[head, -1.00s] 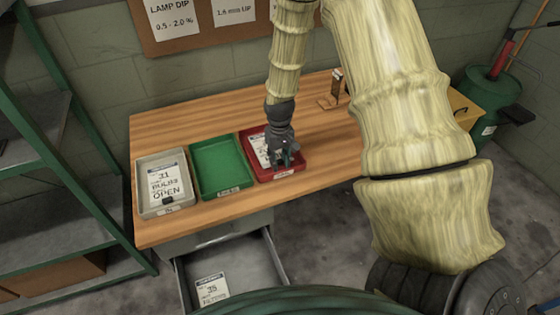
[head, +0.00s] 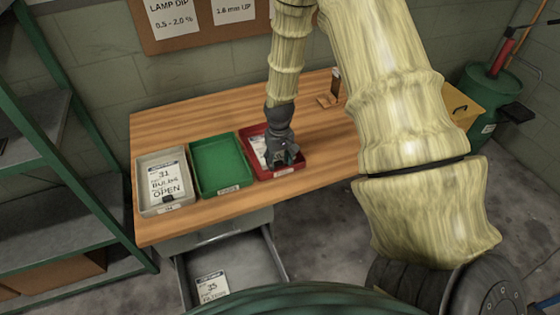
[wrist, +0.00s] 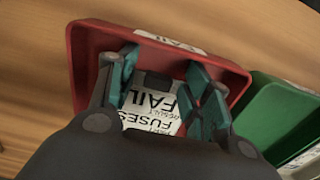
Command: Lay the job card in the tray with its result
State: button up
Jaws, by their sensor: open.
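My gripper (head: 282,160) is open and lowered into the red tray (head: 296,171) on the bench. In the wrist view the gripper (wrist: 165,95) has its two teal fingers apart over a white job card (wrist: 150,108). The card reads "FUSES" and "FAIL" and has a dark clip or block near one edge. It lies inside the red tray (wrist: 84,62), whose label reads FAIL. The gripper partly covers the card. In the head view, the grey tray (head: 140,190) holds a card (head: 166,180) reading "31 BULBS OPEN". The green tray (head: 221,167) between them is empty.
An open drawer (head: 250,262) below the bench holds a card (head: 212,286) reading "35". A small wooden stand (head: 329,98) is at the back of the bench. A green shelf rack (head: 60,130) stands left. The bench (head: 200,115) behind the trays is clear.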

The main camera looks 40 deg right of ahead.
notch_tip(320, 180, up, 12)
jog(key=b, duration=0.2)
jog(key=shift+r, duration=0.15)
dwell(0.5)
